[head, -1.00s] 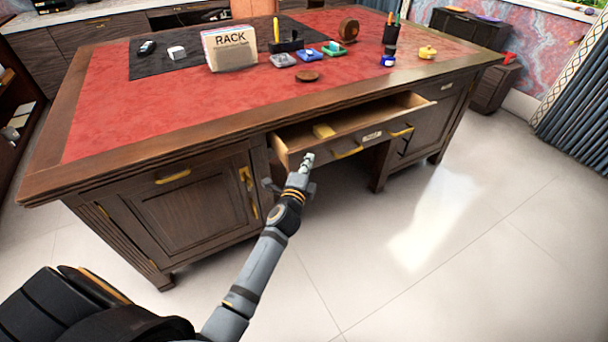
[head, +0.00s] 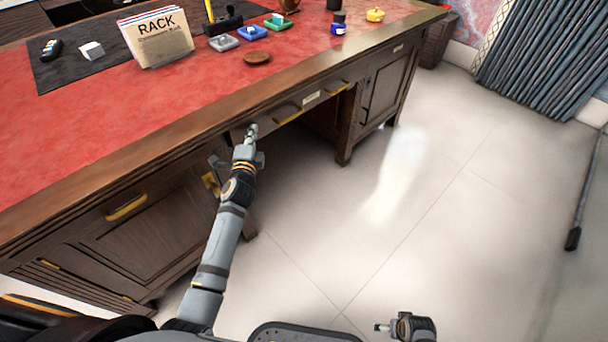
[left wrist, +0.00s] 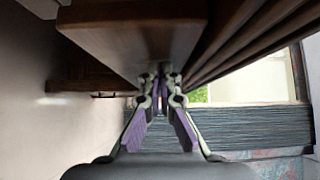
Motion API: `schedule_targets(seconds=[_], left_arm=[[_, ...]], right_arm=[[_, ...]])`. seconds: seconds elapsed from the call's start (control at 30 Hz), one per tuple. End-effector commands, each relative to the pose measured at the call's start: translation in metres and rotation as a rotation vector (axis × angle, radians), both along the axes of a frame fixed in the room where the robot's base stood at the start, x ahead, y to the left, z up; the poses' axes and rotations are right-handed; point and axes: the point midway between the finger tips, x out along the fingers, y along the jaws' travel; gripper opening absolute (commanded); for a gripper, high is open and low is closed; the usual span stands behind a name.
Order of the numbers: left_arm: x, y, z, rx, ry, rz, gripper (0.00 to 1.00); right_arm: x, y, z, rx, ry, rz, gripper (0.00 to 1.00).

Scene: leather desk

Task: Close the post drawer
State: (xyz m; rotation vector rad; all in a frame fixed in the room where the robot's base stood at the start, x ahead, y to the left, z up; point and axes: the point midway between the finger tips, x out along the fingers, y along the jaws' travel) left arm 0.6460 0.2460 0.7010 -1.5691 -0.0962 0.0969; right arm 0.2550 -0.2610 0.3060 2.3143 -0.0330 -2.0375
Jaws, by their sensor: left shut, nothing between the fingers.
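The post drawer (head: 268,124) is under the front edge of the desk top. Its front, with a pale label and brass handles, looks flush or nearly flush with the desk, and its inside is hidden. The overhanging top hides any small gap. My left gripper (head: 250,131) is shut and empty, at the left end of the drawer front. Whether it touches the front is unclear. In the left wrist view its purple-padded fingers (left wrist: 161,78) meet close to brown wood. My right gripper (head: 381,327) is low over the floor, away from the desk; its finger gap is too small to judge.
The desk top (head: 105,118) overhangs the drawer. A rack of papers (head: 157,40), stamps and a yellow pot (head: 375,15) stand on it. A cabinet door (head: 140,220) is below left of the drawer. The floor (head: 450,190) at right is clear.

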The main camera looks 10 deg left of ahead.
Motion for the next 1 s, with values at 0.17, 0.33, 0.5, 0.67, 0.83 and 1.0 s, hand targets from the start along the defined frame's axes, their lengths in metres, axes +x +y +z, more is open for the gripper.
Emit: schedule_targets(seconds=[0.17,0.33,0.5,0.67,0.83,1.0], left_arm=[[0.0,0.0,0.0,0.0,0.0,0.0,0.0],[0.0,0.0,0.0,0.0,0.0,0.0,0.0],[-0.013,-0.002,-0.001,0.0,0.002,0.0,0.0],[-0.05,-0.006,-0.002,-0.001,0.003,0.0,0.0],[-0.09,-0.011,-0.002,0.0,0.004,0.001,0.0],[-0.113,-0.014,-0.001,0.001,0.001,0.0,0.0]], right_arm=[[0.001,0.002,0.0,0.003,-0.001,-0.002,1.0],[0.009,0.004,0.003,0.008,-0.013,-0.003,1.0],[0.007,0.003,0.002,0.006,-0.011,-0.003,1.0],[0.006,0.003,0.002,0.005,-0.01,-0.002,1.0],[0.006,0.002,0.002,0.004,-0.009,-0.002,1.0],[0.006,0.002,0.002,0.004,-0.009,-0.002,1.0]])
